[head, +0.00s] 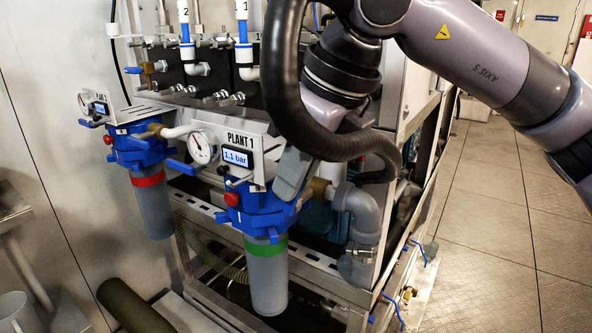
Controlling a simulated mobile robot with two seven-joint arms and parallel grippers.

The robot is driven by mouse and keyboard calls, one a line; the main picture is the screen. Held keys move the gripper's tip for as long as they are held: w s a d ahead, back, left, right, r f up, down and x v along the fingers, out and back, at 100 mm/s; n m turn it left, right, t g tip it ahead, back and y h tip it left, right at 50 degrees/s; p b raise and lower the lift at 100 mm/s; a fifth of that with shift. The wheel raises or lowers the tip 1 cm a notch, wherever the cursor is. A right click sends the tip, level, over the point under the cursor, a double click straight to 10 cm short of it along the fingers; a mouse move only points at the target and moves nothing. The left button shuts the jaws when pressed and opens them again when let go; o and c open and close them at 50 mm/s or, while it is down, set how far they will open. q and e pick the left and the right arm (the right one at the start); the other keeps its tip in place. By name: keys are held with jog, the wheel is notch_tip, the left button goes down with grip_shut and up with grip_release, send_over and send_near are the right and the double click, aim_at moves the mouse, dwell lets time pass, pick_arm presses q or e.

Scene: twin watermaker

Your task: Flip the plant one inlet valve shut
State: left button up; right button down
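The plant one filter (262,205) has a blue head, a green band and a clear grey bowl. Its PLANT 1 panel (258,146) carries a round gauge (202,147) and a display reading 1.1 bar (236,157). A brass valve body (319,188) sits at the right of the blue head, with a blue lever (305,198) partly showing beside it. My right gripper (291,177) is over this lever, mostly hidden by my own arm; its opening and any contact are unclear. I cannot tell the lever's exact angle. My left gripper is out of view.
The plant two filter (149,170), with a red band, stands to the left, and a blue lever (180,167) shows between the filters. A grey elbow pipe (360,212) is close right of the brass valve. Open floor (500,215) lies at the right.

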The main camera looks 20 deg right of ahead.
jog(key=shift+r+p, duration=0.15)
jog(key=shift+p, duration=0.2)
jog(key=p, duration=0.2)
jog(key=w+g+h+p, duration=0.1)
jog(key=p, duration=0.1)
jog(key=shift+a+r+g, duration=0.2)
jog(key=shift+a+g, duration=0.1)
jog(key=shift+a, duration=0.1)
jog(key=shift+w+f+g+h+p, duration=0.15)
jog(key=shift+g+h+p, duration=0.15)
jog(key=shift+h+p, duration=0.2)
jog(key=shift+f, duration=0.1)
jog(key=c, duration=1.2)
grip_release()
jog(key=shift+a, duration=0.1)
